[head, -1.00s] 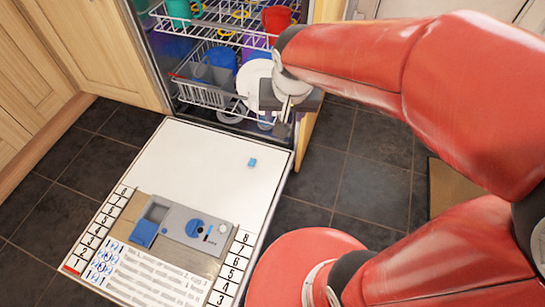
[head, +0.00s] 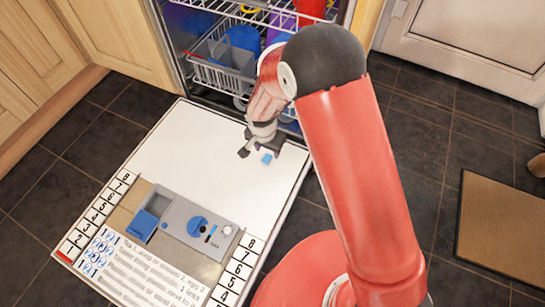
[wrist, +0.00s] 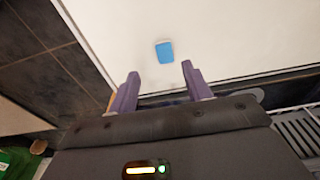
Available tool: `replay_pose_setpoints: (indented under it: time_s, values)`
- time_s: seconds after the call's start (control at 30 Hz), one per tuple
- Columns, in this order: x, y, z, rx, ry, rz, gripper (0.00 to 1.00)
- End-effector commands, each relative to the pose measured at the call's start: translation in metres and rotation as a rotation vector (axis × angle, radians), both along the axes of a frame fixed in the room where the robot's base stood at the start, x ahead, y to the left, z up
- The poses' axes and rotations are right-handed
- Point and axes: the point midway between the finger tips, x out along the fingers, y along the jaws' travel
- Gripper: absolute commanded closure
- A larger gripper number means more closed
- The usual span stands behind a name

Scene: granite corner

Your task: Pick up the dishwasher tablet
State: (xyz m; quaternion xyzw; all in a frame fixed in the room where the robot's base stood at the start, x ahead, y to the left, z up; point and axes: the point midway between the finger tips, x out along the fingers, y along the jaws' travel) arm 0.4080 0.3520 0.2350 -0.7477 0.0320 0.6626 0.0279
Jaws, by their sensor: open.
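The dishwasher tablet (head: 266,158) is a small blue block lying on the white inner face of the open dishwasher door (head: 215,150), toward its right side. It also shows in the wrist view (wrist: 164,52), beyond the fingertips and roughly centred between them. My gripper (head: 256,153) is low over the door beside the tablet, with its fingers apart. In the wrist view its two purple fingers (wrist: 159,77) are spread with nothing between them. The gap between fingers and tablet shows as bare white door.
The detergent dispenser (head: 199,223) with its open blue-edged compartment is set in the door nearer me. Wire racks (head: 222,78) with coloured dishes are behind my gripper. Wooden cupboards stand at left. Dark floor tiles and a doormat (head: 503,230) are at right.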

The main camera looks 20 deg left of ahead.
Motion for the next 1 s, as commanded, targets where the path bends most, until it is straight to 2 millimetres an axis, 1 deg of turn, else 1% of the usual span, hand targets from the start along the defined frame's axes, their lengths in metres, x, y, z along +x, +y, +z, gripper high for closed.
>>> replay_pose_setpoints:
  time_s: [0.03, 0.17, 0.3, 0.4, 0.5, 0.73, 0.77, 1.0]
  values:
    - [0.001, 0.0, -0.007, -0.001, 0.001, -0.001, 0.51]
    - [0.003, 0.001, -0.022, 0.0, 0.001, -0.001, 0.51]
    - [0.007, 0.006, -0.044, -0.001, 0.002, 0.0, 0.51]
    - [0.009, 0.006, -0.056, -0.001, 0.001, -0.001, 0.51]
    - [0.01, 0.006, -0.063, 0.0, 0.0, -0.001, 0.51]
    - [0.01, 0.006, -0.064, 0.001, 0.0, -0.001, 0.51]
    - [0.01, 0.006, -0.064, 0.001, 0.0, -0.001, 0.52]
    - [0.01, 0.006, -0.064, 0.001, 0.0, -0.001, 0.84]
